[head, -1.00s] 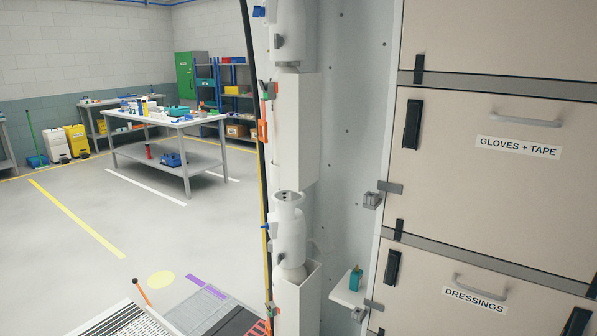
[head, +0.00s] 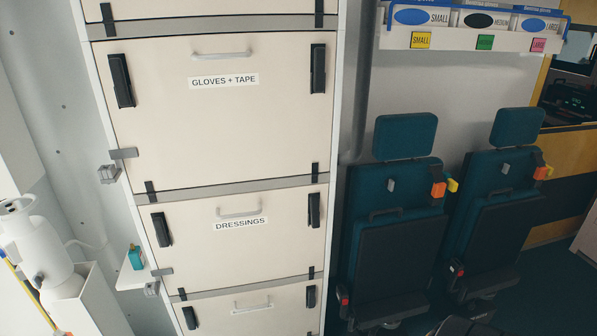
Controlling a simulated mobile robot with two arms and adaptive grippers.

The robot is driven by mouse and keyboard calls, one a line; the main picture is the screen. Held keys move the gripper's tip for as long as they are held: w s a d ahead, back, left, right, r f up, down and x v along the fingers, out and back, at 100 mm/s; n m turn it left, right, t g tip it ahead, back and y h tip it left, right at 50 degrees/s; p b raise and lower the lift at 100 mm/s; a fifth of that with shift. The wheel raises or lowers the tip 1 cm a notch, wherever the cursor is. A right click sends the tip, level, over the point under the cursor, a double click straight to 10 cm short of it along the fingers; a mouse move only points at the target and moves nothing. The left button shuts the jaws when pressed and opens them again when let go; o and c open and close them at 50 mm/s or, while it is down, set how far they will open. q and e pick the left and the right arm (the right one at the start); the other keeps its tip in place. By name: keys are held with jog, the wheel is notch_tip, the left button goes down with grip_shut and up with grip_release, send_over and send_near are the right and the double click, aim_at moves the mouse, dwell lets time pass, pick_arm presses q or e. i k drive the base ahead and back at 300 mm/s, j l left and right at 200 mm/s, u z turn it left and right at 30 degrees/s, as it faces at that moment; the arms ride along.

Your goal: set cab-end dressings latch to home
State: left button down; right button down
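The drawer front labelled DRESSINGS (head: 240,250) is in the middle of the head view, below the GLOVES + TAPE front. It has a grey pull handle (head: 239,212) and a black latch near each upper side. The right-hand latch (head: 314,210), on the side toward the seats, stands roughly upright along the edge. The left-hand latch (head: 161,229) lies along the other edge, away from the seats. The front looks closed. I cannot tell the exact seating of either latch from this distance. Neither of my grippers shows clearly in the view.
The GLOVES + TAPE front (head: 205,130) is above, and another drawer front (head: 255,318) below. Dark teal seats (head: 395,220) stand right of the cabinet, under a glove-box rack (head: 465,42). A white cylinder (head: 35,245) and a teal bottle (head: 136,258) on a small shelf are at left.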

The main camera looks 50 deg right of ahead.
aim_at(315, 199)
jog(key=z, duration=1.6)
